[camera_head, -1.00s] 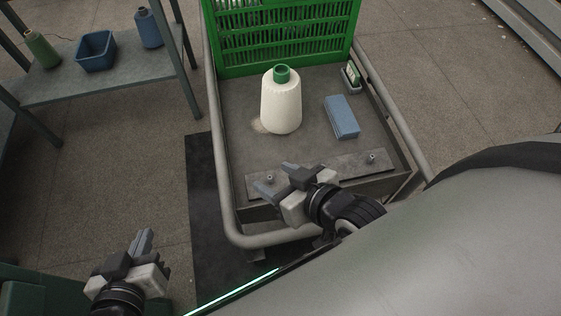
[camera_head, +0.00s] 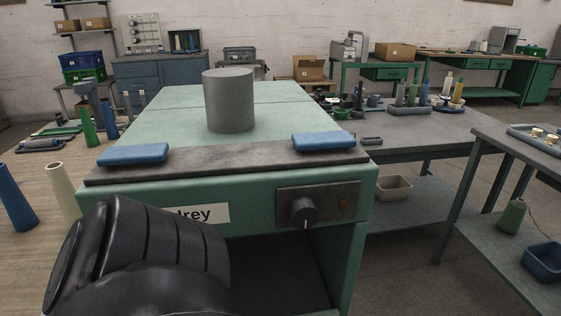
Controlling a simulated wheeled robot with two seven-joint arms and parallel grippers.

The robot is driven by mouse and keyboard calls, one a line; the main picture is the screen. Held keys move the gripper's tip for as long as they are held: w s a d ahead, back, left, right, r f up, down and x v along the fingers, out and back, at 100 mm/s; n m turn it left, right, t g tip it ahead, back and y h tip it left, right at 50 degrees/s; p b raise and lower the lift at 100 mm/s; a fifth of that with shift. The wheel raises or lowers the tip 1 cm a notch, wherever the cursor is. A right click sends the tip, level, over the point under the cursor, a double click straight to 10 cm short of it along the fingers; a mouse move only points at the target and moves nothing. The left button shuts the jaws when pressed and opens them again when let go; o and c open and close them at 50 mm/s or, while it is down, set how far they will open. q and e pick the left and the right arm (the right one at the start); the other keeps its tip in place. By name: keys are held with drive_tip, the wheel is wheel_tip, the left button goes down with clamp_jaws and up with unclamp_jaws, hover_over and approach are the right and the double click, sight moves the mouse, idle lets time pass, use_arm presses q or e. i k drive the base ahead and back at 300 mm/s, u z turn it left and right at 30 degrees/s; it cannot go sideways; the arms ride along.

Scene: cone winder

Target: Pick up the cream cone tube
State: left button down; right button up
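A cream cone tube (camera_head: 62,188) stands upright on the wooden tabletop (camera_head: 30,235) at the left, beside a green machine (camera_head: 240,195). Its lower part is hidden by a black ridged arm link of mine in the lower left. A dark blue cone tube (camera_head: 15,198) stands to its left, leaning in the picture. Neither of my grippers shows in this view. I cannot see whether either one holds anything.
The machine carries a grey cylinder (camera_head: 229,100) and two blue pads (camera_head: 134,154). Green (camera_head: 88,127) and blue (camera_head: 109,121) cone tubes stand farther back on the wooden tabletop. A grey table (camera_head: 415,125) with several tubes is at right. Floor shows between the tables at right.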

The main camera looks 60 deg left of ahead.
sight(64, 191)
drive_tip(key=u, duration=0.1)
drive_tip(key=k, duration=0.65)
drive_tip(key=u, duration=5.4)
drive_tip(key=i, duration=2.65)
drive_tip(key=z, duration=3.05)
drive_tip(key=i, duration=0.45)
